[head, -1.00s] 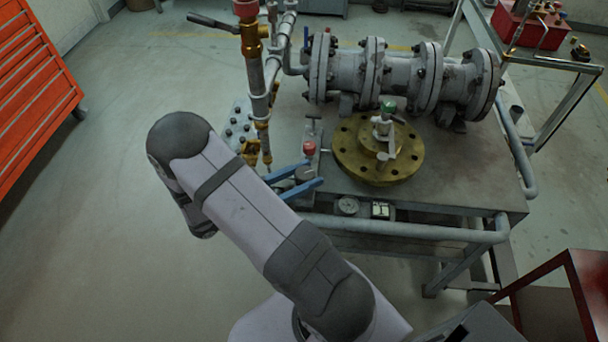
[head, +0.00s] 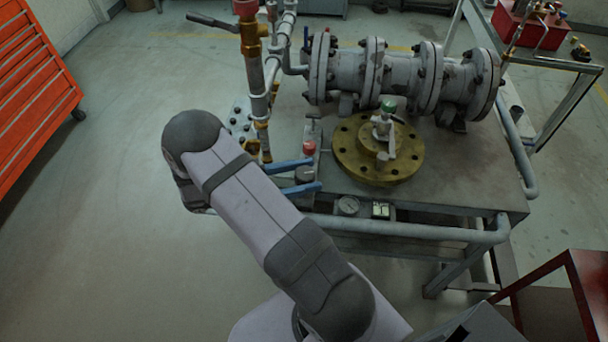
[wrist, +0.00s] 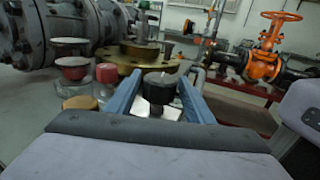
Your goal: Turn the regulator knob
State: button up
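A black round knob (wrist: 160,88), likely the regulator knob, stands near the left edge of the table. In the head view the knob (head: 304,174) shows between my two blue fingers. The gripper (head: 305,174) reaches in from the left in the head view. My arm hides the wrist end of the gripper there. The lower part of the knob is partly hidden by the fingers in the head view.
A red knob (head: 309,147) stands just behind the black knob. A brass flange (head: 352,160) with a green-topped valve lies to the right. A flanged grey pipe (head: 400,75) runs behind it. A vertical pipe (head: 257,90) rises at the left. A gauge (head: 348,206) sits at the front edge.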

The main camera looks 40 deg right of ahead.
jog(key=shift+o, duration=0.3)
jog(key=b+v, duration=0.1)
jog(key=v, duration=0.5)
jog(key=shift+w+a+f+b, duration=0.1)
jog(key=shift+w+a+b, duration=0.1)
jog(key=shift+b, duration=0.15)
jog(key=shift+w+a, duration=0.1)
jog(key=shift+a, duration=0.35)
